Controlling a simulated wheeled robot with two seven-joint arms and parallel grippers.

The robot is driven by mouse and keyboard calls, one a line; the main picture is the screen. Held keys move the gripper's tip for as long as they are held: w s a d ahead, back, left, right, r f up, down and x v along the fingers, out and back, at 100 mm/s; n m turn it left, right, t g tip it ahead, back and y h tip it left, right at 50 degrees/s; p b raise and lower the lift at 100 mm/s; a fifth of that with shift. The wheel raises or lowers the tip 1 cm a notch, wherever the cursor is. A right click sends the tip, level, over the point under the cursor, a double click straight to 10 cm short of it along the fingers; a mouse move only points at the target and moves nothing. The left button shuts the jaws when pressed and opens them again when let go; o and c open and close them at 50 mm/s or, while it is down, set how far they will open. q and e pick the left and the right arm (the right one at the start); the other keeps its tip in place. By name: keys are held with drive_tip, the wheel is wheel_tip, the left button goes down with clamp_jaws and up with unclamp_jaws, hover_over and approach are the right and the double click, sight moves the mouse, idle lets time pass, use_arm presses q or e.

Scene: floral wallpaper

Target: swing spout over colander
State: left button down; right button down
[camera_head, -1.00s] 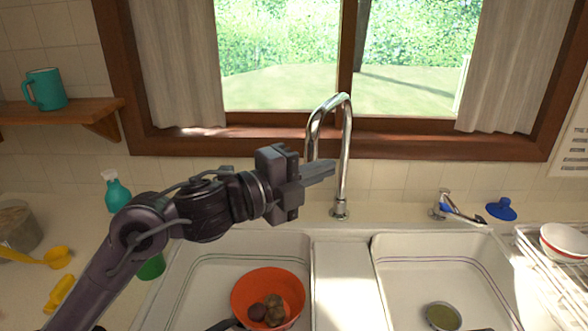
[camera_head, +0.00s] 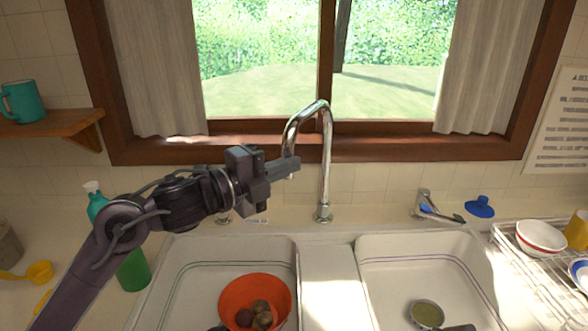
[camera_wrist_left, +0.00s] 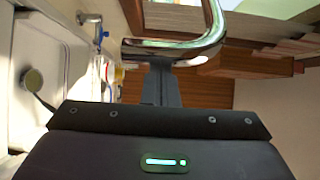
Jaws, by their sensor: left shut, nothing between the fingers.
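The chrome spout (camera_head: 326,150) rises behind the sinks and arches left, its free end pointing down above the back of the left basin. The orange colander (camera_head: 228,297) stands in the left basin, nearer me, with several round brown and reddish things in it. My left gripper (camera_head: 288,166) is shut and empty. Its fingertips are at the spout's free end and partly overlap it. In the left wrist view the shut fingers (camera_wrist_left: 161,82) reach up to the bent chrome spout (camera_wrist_left: 185,48); I cannot tell if they touch. My right gripper is not in view.
A divider (camera_head: 333,285) separates the basins; the right basin holds a small round greenish-topped item (camera_head: 426,313). A tap lever (camera_head: 432,208) and blue plug (camera_head: 480,206) are behind it. A dish rack (camera_head: 535,270) stands right.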

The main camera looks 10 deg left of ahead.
use_arm(q)
drive_tip(key=w+a+m+g+h, duration=0.2)
drive_tip(key=a+g, duration=0.1)
drive_tip(key=a, duration=0.4)
drive_tip(key=shift+w+m, duration=0.3)
drive_tip(key=shift+r, duration=0.1)
